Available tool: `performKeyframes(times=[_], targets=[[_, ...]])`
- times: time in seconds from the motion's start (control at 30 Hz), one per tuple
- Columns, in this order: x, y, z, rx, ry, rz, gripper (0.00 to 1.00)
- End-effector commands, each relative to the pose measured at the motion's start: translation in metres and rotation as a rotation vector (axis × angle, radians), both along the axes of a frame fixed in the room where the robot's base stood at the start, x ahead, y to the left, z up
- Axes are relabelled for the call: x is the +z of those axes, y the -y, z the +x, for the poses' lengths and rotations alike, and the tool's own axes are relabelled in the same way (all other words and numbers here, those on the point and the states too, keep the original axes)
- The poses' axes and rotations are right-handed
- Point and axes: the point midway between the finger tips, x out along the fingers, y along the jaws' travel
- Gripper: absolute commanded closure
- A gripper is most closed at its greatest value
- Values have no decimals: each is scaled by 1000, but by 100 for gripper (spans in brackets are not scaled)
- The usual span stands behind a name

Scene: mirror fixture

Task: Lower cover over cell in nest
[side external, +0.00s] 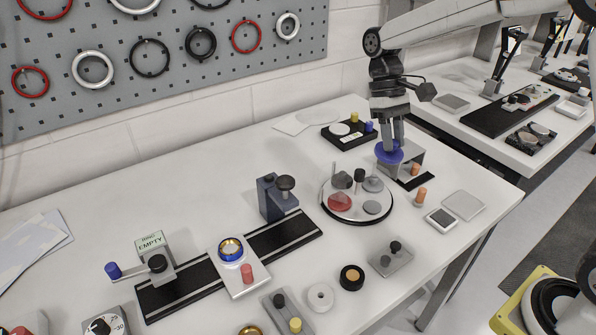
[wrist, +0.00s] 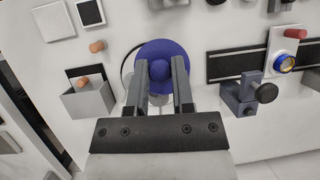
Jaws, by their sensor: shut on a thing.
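My gripper (side external: 391,140) is shut on the knob of a blue round cover (side external: 385,157) and holds it level. In the wrist view the gripper (wrist: 160,82) has a finger on each side of the knob, and the cover's wide disc (wrist: 150,52) spreads beyond them. The cover hides most of a round tray there.
A round tray (side external: 352,214) with several discs and a dark-knobbed post stands near the cover. A grey box (side external: 410,160) is beside the cover. A slate-blue clamp block (side external: 274,199) stands at the black rail (side external: 290,239). Orange pegs (side external: 421,195) stand at the right.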

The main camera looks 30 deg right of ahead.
Motion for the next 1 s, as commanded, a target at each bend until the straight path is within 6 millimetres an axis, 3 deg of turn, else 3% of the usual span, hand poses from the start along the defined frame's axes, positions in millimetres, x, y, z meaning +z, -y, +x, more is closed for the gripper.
performKeyframes(times=[0.43, 1.0], targets=[[-7, -54, 33, -247, -27, -5, 100], [-9, -179, 80, -797, -88, 9, 100]])
